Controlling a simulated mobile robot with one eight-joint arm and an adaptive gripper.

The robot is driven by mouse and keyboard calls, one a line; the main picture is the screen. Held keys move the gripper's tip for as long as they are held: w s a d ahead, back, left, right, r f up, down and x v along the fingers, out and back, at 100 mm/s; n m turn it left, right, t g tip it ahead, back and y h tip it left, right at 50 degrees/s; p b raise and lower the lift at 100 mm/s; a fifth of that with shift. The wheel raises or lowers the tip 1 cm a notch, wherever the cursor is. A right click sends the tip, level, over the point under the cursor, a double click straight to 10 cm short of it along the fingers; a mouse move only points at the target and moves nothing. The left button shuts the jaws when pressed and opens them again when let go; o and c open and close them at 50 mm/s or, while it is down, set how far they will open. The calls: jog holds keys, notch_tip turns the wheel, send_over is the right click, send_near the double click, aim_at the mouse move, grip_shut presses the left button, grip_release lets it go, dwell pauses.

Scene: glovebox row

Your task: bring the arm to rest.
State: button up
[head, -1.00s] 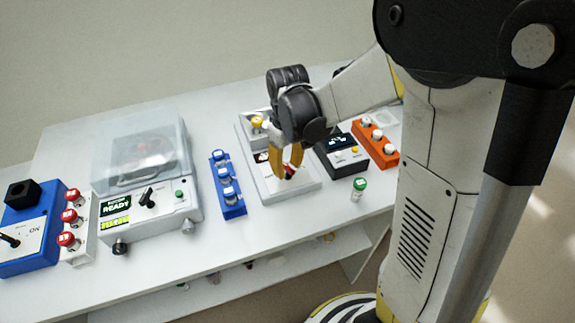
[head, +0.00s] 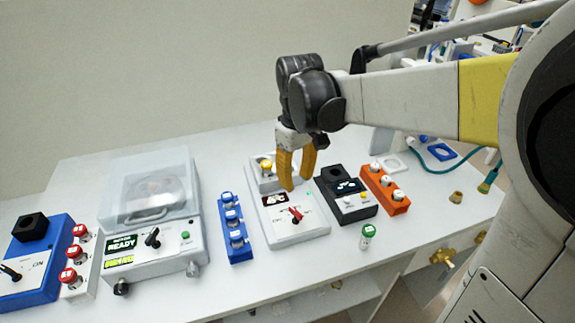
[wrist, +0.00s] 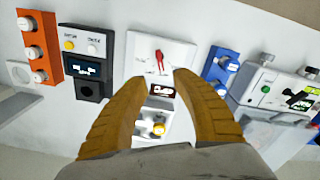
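My gripper (head: 296,172) has two yellow fingers and points down above the white device with a red lever (head: 295,214). In the wrist view the fingers (wrist: 178,84) are spread apart with nothing between their tips. The white device's panel (wrist: 180,52) and a yellow-topped vial (wrist: 158,129) in its back tray show below and between them. The fingertips look to be above the device and apart from it. In the head view the fingers overlap part of the device's back.
A blue rack (head: 236,238) and a clear-lidded machine (head: 150,250) stand left. A black device (head: 350,207) and orange rack (head: 388,190) stand right. A green-capped vial (head: 367,236) stands alone near the table's front edge.

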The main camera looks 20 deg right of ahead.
dwell(0.3)
jog(key=s+r+m+t, duration=0.2)
jog(key=s+m+t, duration=0.2)
jog(key=s, duration=0.8)
jog(key=t, duration=0.2)
jog(key=shift+t, duration=0.3)
jog(key=shift+o, duration=0.6)
jog(key=shift+s+f, duration=0.15)
jog(key=shift+s, duration=0.2)
jog(key=o, duration=0.6)
jog(key=shift+s+m+t, duration=0.1)
jog(key=shift+m+t, duration=0.2)
jog(key=m+g+p, duration=0.6)
jog(key=m+g, duration=0.1)
jog(key=m, duration=0.7)
send_over(295, 211)
notch_tip(295, 211, down, 3)
notch_tip(295, 211, down, 11)
jog(key=b, duration=0.4)
